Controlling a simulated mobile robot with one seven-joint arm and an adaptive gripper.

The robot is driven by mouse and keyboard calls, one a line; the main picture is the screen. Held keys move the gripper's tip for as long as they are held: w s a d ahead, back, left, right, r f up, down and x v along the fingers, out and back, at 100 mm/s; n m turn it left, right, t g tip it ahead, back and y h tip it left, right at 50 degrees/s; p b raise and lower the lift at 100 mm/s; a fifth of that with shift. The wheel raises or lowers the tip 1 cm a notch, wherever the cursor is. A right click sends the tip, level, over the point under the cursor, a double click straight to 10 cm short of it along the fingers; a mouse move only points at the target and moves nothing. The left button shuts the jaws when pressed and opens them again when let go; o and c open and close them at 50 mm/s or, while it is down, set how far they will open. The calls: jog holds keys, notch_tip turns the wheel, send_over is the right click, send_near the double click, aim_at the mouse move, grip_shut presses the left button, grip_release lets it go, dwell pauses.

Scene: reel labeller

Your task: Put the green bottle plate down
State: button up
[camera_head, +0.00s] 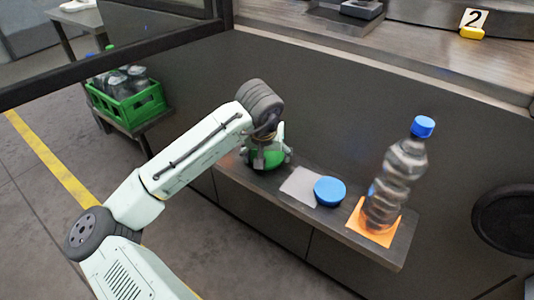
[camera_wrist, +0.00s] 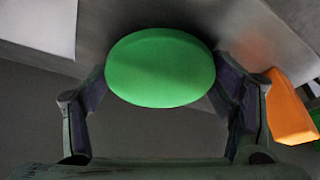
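The green bottle plate (camera_wrist: 160,68) is a round green disc between the two fingers of my gripper (camera_wrist: 162,88) in the wrist view. The fingers meet its edges on both sides. In the head view the green plate (camera_head: 262,160) shows under my gripper (camera_head: 266,150), over the left part of the dark shelf (camera_head: 345,228). I cannot tell whether it touches the shelf.
On the shelf lie a grey square (camera_head: 298,184), a blue disc (camera_head: 329,191) and an orange square (camera_head: 372,228) with a blue-capped bottle (camera_head: 398,175) on it. Another orange piece (camera_wrist: 290,108) is beside my gripper. A green crate (camera_head: 132,104) with bottles stands left.

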jog(key=o, duration=0.3)
jog(key=shift+r, duration=0.3)
jog(key=v, duration=1.1)
jog(key=shift+s+r, duration=0.2)
jog(key=shift+r, duration=0.1)
